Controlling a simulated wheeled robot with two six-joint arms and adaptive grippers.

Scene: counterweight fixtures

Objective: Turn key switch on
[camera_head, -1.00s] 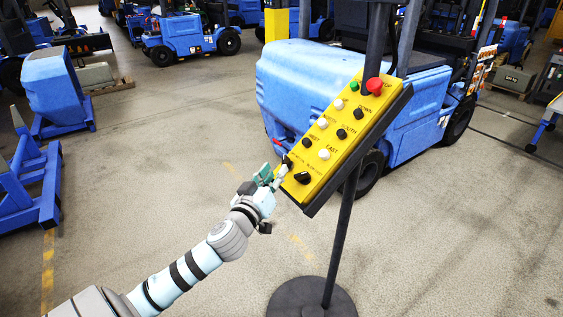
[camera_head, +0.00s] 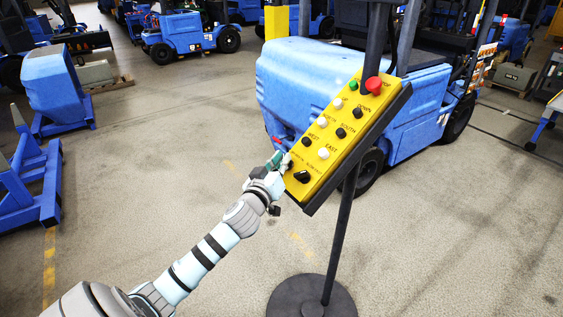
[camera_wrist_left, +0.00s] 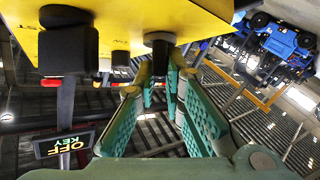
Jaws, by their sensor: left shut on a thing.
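The yellow control panel (camera_head: 345,127) stands tilted on a dark pole, with buttons and knobs on its face. My left gripper (camera_head: 283,161) is at the panel's lower left edge. In the left wrist view its green-padded fingers (camera_wrist_left: 160,82) are shut on a small black switch (camera_wrist_left: 158,46) that sticks out of the panel face. The gripper mostly hides this switch in the head view. A larger black knob (camera_head: 302,176) sits to its right and also shows in the left wrist view (camera_wrist_left: 68,45). My right gripper is out of view.
A red button (camera_head: 374,86) and a green button (camera_head: 353,86) are at the panel's top. The pole's round base (camera_head: 312,296) rests on the floor. A blue forklift (camera_head: 330,85) stands close behind the panel.

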